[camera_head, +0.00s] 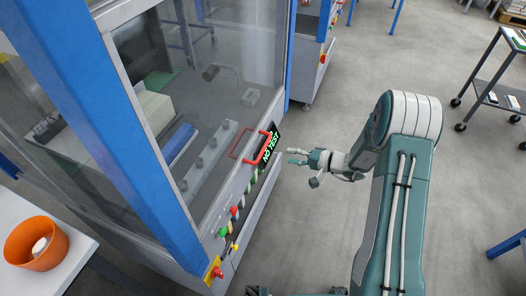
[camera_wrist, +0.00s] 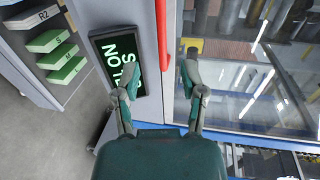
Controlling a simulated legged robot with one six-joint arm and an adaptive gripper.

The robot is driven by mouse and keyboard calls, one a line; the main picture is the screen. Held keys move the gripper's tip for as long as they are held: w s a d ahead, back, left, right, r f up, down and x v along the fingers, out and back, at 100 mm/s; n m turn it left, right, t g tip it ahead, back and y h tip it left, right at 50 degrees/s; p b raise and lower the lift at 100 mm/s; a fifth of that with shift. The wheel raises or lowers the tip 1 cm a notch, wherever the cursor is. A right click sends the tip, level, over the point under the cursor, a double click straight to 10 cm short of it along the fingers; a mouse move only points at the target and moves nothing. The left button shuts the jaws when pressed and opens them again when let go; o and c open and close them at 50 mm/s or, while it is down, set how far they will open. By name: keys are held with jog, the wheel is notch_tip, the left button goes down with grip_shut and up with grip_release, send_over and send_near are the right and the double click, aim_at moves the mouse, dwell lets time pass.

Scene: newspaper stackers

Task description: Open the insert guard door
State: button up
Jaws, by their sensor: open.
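The guard door (camera_head: 222,118) is a large clear panel in a metal frame on the machine's front, and it looks shut. A red bar handle (camera_head: 268,150) is fixed at its lower right edge. My gripper (camera_head: 294,157) is open and empty, just right of the handle and apart from it in the head view. In the wrist view, the handle (camera_wrist: 161,30) runs down from the top edge and ends between the spread fingertips of my gripper (camera_wrist: 160,70). The clear door panel (camera_wrist: 238,85) is to its right. I cannot tell the exact distance to the handle.
A black display (camera_head: 273,143) with green letters sits beside the handle. Coloured buttons (camera_head: 236,212) line the machine's edge below. A blue post (camera_head: 110,130) stands left of the door. An orange bowl (camera_head: 36,243) is on a white table.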

aim_at(262, 150)
jog(key=x, duration=1.1)
jog(key=shift+s, duration=0.1)
grip_shut()
